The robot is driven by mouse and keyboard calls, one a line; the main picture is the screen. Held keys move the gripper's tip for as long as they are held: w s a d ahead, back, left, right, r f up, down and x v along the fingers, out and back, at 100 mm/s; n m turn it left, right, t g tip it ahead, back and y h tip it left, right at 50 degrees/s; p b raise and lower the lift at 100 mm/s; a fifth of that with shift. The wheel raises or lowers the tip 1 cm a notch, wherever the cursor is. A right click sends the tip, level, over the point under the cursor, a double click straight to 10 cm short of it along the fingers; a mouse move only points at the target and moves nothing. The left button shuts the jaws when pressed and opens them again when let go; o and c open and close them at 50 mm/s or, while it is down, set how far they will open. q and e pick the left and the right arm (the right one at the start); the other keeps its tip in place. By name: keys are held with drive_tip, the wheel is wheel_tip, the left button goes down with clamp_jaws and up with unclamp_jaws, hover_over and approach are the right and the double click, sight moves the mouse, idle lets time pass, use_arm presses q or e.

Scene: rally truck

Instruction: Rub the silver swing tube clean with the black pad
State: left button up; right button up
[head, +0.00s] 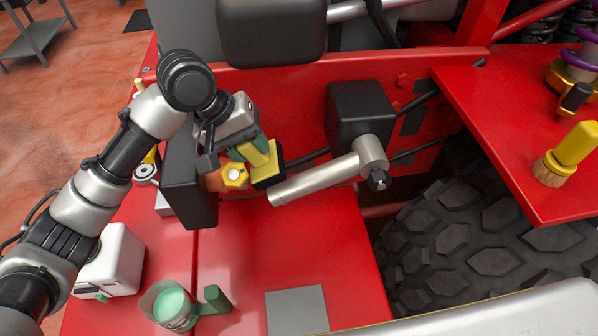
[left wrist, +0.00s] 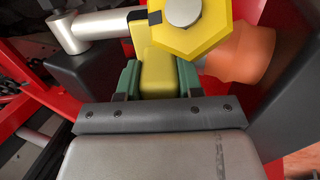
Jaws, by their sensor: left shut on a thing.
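The silver swing tube (head: 318,181) sticks out leftward and down from a round silver joint (head: 371,155) above the red panel. My left gripper (head: 252,150), with green fingers, is shut on the yellow grip of the black pad (head: 269,181). The pad is at the tube's free left end; I cannot tell whether they touch. In the left wrist view the yellow grip (left wrist: 160,72) sits between the green fingers, and the tube (left wrist: 95,26) comes in from the upper left to the block. The pad's rubbing face is mostly hidden. My right gripper is not in view.
A yellow hex knob on an orange base (head: 234,176) is close beside the gripper, on a black box (head: 190,185). A cup with green contents (head: 172,306) and a white box (head: 112,262) stand lower left. A yellow-handled brush (head: 573,150) is at right, above the tyre (head: 490,225).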

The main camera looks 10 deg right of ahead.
sight(270, 157)
use_arm(q)
drive_tip(key=shift+d+f, duration=1.2)
drive_tip(key=shift+f, duration=0.15)
drive_tip(key=shift+x, duration=0.85)
drive_tip(key=shift+d+f, duration=0.25)
drive_tip(key=shift+f, duration=0.35)
drive_tip(key=shift+d+r, duration=0.1)
drive_tip(key=shift+r, duration=0.05)
drive_tip(key=shift+d+r, duration=0.15)
drive_tip(key=shift+d, duration=0.15)
drive_tip(key=shift+a, duration=0.15)
